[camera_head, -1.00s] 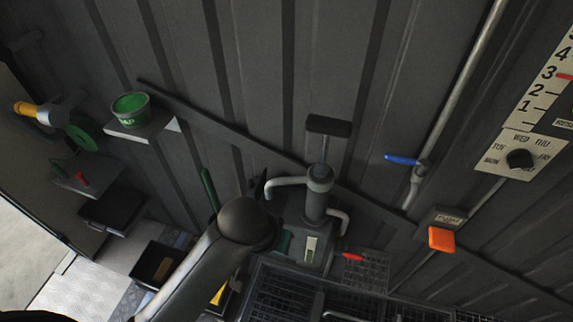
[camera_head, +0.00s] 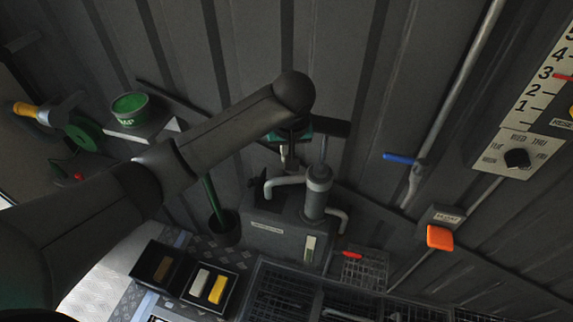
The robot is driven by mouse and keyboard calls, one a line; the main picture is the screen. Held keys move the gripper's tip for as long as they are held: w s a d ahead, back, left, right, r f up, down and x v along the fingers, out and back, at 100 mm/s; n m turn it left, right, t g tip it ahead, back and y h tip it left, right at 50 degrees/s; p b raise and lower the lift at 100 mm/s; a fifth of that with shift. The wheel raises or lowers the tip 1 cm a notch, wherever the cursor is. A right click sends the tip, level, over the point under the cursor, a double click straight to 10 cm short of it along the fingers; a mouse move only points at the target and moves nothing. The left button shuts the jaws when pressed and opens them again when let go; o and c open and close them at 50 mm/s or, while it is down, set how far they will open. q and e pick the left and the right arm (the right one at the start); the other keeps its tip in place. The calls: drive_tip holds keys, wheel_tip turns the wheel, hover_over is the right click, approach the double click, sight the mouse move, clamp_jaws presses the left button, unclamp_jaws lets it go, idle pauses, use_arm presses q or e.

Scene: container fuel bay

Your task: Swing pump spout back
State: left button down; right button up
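The grey hand pump (camera_head: 316,195) stands on its grey tank (camera_head: 280,232) by the wall. Its curved spout (camera_head: 278,183) points left over the tank. A second bent pipe (camera_head: 343,218) is on its right side. The black crossbar handle (camera_head: 335,128) tops a thin rod. My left arm comes in from the left, and its gripper (camera_head: 290,160) hangs down just above the spout, partly behind the wrist. Whether it touches the spout, and whether its fingers are apart, I cannot tell. My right gripper is not in view.
A blue-handled valve (camera_head: 402,159) is on the wall pipe. An orange button (camera_head: 440,237) sits right of the pump, below a dial panel (camera_head: 518,157). A green tin (camera_head: 130,108) stands on a wall shelf. Black grid crates (camera_head: 285,292) fill the floor below the pump.

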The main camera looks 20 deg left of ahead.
use_arm(q)
drive_tip(key=b+x, duration=0.2)
drive_tip(key=x, duration=0.7)
drive_tip(key=shift+f, duration=0.35)
